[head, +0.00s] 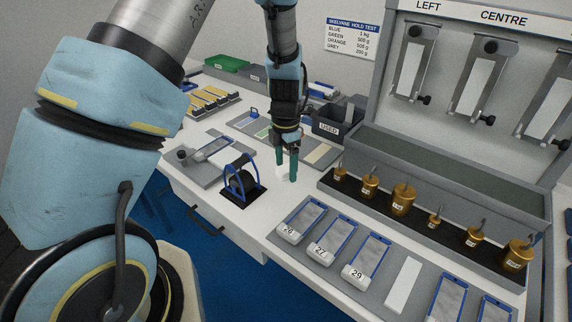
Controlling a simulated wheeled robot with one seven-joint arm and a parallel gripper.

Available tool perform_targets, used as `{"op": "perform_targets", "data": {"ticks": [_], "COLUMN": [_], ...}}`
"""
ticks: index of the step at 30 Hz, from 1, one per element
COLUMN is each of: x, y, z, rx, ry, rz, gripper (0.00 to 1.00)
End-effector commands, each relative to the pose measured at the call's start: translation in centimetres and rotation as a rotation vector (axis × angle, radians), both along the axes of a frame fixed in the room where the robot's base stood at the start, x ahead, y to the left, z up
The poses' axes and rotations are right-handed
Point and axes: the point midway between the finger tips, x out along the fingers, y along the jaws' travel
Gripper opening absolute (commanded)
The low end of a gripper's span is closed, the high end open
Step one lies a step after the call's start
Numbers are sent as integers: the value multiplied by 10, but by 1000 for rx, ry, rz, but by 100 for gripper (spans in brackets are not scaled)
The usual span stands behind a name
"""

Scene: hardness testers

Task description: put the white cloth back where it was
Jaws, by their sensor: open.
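My gripper (287,178) points down over the white bench, with its two teal fingers apart. A small pale patch (283,171) shows between and behind the fingertips. It may be the white cloth, but it is too small to tell, and I cannot tell whether the fingers touch it. A flat white strip (403,285) lies on the grey tray (381,296) at the front, right of the framed piece marked 29 (367,257). I cannot tell whether this strip is cloth. A cream rectangle (320,153) lies on a grey mat right of my gripper.
A black roller in a blue stand (241,182) is left of my gripper. Several brass weights (403,198) stand in a row at right, before the test rig (470,75). A bin marked USED (328,129) stands behind. Bare bench lies just before the fingers.

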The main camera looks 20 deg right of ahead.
Motion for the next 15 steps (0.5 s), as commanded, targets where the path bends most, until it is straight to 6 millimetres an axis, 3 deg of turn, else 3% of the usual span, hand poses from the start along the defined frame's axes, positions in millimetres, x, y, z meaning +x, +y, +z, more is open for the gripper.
{"op": "perform_targets", "data": {"ticks": [5, 15], "x": [1, 0], "y": [-1, -2], "z": [14, 84], "rx": [-2, -5], "ry": [-3, -5], "rz": [-1, -2], "gripper": [81, 81]}}
